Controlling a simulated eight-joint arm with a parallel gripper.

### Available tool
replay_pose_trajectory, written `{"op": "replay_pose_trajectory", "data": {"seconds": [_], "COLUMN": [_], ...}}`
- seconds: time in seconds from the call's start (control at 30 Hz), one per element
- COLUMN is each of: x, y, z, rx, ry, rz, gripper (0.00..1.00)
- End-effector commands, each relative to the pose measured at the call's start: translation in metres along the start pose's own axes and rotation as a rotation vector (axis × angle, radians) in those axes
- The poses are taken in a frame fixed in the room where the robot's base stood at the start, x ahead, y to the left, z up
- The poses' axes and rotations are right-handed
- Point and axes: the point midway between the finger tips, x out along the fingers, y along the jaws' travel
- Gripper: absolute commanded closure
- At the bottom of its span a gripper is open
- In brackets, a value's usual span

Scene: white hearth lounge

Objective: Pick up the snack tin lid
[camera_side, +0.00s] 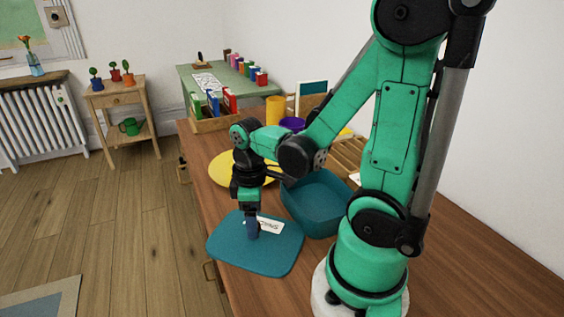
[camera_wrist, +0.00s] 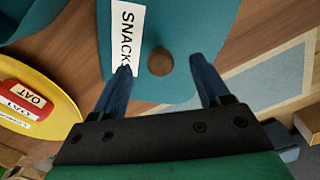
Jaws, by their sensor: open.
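The snack tin lid (camera_side: 277,256) is a flat teal panel with rounded corners, lying by the table's left edge. It also shows in the wrist view (camera_wrist: 200,22), with a white SNACK label (camera_wrist: 126,32) and a round brown knob (camera_wrist: 160,62). My gripper (camera_side: 251,234) is over the lid, pointing down. In the wrist view my gripper (camera_wrist: 160,66) is open, with the knob between its two blue fingertips in the picture. The fingers look apart from the knob; their exact height above the lid is unclear. The open teal tin (camera_side: 318,205) stands just behind the lid.
A yellow round piece (camera_side: 222,168) lies behind, with a red OAT-labelled item (camera_wrist: 28,98) on it in the wrist view. A purple bowl (camera_side: 292,124), a yellow cup (camera_side: 275,109) and a wooden rack (camera_side: 349,153) stand farther back. The table's right front is bare.

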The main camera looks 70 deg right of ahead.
Motion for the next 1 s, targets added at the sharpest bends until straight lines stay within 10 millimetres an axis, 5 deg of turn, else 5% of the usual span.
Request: {"op": "replay_pose_trajectory", "data": {"seconds": [0.53, 0.8, 1.0], "x": [0.013, 0.0129, 0.0128], "y": [-0.0006, -0.0006, -0.0006], "z": [0.0006, 0.0006, 0.0006], "rx": [0.001, 0.001, 0.001], "ry": [0.001, 0.001, 0.001], "rz": [0.0, 0.0, 0.0], "gripper": [0.31, 1.0, 1.0]}}
